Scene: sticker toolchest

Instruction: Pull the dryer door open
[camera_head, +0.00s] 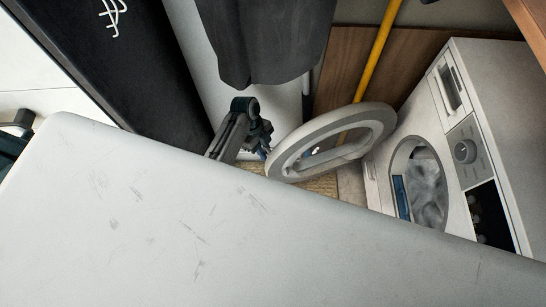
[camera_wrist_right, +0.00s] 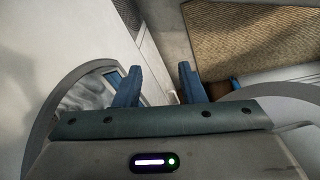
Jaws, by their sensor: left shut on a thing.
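The white dryer door (camera_head: 290,150), a round ring with a clear middle, stands swung wide open to the left of the dryer (camera_head: 490,85). The round drum opening (camera_head: 421,180) shows light laundry inside. My left gripper (camera_head: 264,150) is at the door's far left edge, shut on its rim; its fingertips are partly hidden. In the right wrist view, my right gripper (camera_wrist_right: 158,88) has its two blue fingers apart with nothing between them. The drum opening (camera_wrist_right: 85,95) is left of them, and part of the curved door rim (camera_wrist_right: 265,96) is at the right.
A large white scuffed surface (camera_head: 180,210) fills the front. Dark grey cloth (camera_head: 260,40) hangs above my left arm. A yellow pole (camera_head: 378,50) stands behind the door by a wooden panel (camera_head: 345,55). A brown woven mat (camera_wrist_right: 245,38) lies on the floor.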

